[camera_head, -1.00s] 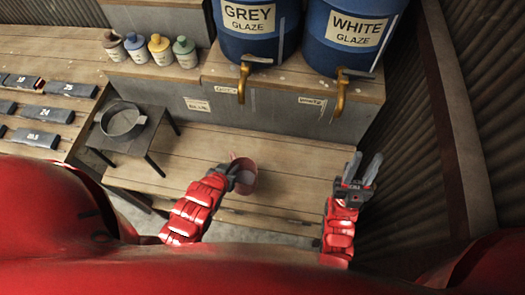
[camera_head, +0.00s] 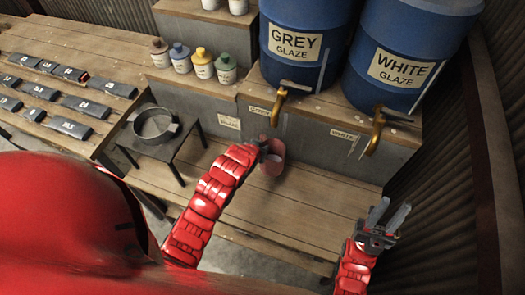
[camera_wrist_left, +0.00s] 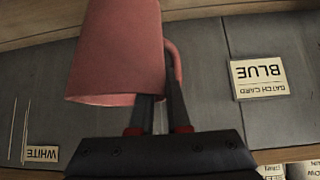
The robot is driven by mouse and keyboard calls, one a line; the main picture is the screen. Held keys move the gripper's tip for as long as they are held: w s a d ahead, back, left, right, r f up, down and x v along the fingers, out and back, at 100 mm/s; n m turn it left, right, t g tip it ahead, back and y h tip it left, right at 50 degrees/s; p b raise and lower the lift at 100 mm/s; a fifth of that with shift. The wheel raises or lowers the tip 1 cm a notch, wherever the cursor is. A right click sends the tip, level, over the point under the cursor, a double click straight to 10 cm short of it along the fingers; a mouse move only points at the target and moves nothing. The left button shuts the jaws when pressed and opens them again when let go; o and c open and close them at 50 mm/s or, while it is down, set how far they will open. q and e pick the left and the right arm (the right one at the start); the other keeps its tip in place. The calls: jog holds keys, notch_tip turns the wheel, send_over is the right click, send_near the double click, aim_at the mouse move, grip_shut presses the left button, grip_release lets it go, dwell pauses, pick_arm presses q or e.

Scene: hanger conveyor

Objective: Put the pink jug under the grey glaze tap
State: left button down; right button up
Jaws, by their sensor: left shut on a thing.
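The pink jug (camera_head: 272,162) is in front of the grey glaze tap (camera_head: 279,104), lower in the head view than its spout. My left gripper (camera_head: 264,148) is shut on the jug's handle. In the left wrist view the jug (camera_wrist_left: 118,50) fills the upper middle, with its handle (camera_wrist_left: 174,58) at the fingers. I cannot tell whether the jug touches the wooden bench (camera_head: 308,195). The tap is on the blue grey-glaze barrel (camera_head: 300,65). My right gripper (camera_head: 395,206) is open and empty over the bench's right end.
The white glaze tap (camera_head: 377,130) and its barrel (camera_head: 402,50) stand to the right. A dark pan (camera_head: 154,124) sits on a small stand (camera_head: 190,140) at left. Several bottles (camera_head: 202,64) line the ledge. The bench between the jug and my right gripper is clear.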

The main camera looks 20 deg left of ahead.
pick_arm(q)
jog(key=shift+f+p, duration=1)
jog(key=shift+f, duration=0.9)
jog(key=c, duration=0.9)
grip_release()
